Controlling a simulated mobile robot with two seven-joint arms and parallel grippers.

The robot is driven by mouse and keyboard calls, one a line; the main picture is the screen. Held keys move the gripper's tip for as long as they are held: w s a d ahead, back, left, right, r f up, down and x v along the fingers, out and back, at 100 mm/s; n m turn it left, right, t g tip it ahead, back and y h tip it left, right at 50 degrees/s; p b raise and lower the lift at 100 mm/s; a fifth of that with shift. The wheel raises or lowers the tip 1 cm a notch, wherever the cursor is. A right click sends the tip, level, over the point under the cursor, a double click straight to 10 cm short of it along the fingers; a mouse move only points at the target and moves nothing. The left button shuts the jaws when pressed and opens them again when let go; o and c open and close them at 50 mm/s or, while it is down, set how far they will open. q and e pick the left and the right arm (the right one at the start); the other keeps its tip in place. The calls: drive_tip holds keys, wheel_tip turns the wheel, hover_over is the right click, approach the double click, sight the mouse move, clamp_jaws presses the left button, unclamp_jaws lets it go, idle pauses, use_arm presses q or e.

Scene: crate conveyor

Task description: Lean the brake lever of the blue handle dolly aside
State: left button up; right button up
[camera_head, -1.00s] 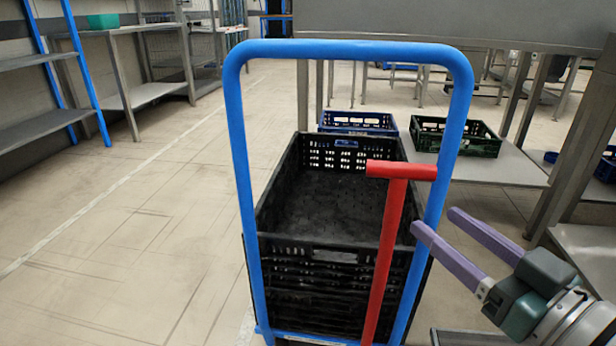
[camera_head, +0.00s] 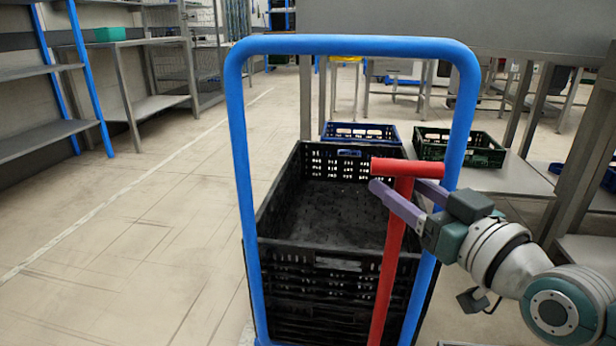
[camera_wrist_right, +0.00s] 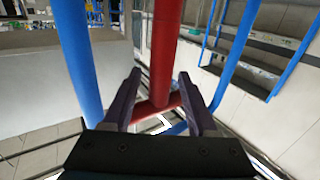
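The dolly's blue handle (camera_head: 350,46) is a tall hoop standing upright in the middle of the head view. Its red brake lever (camera_head: 387,250) has a T-shaped top and stands close to upright near the handle's right post. My right gripper (camera_head: 399,188) reaches in from the right, just below the lever's crossbar. In the right wrist view the red lever (camera_wrist_right: 164,45) passes between the two purple fingers, with gaps visible beside it, so the gripper (camera_wrist_right: 159,76) is open around it. My left gripper is not in view.
Stacked black crates (camera_head: 330,255) sit on the dolly behind the handle. A blue crate (camera_head: 360,133) and a dark green crate (camera_head: 460,148) stand beyond on a low surface. Metal table legs stand at the right. The floor at the left is clear.

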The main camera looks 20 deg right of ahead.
clamp_jaws()
idle(1.2)
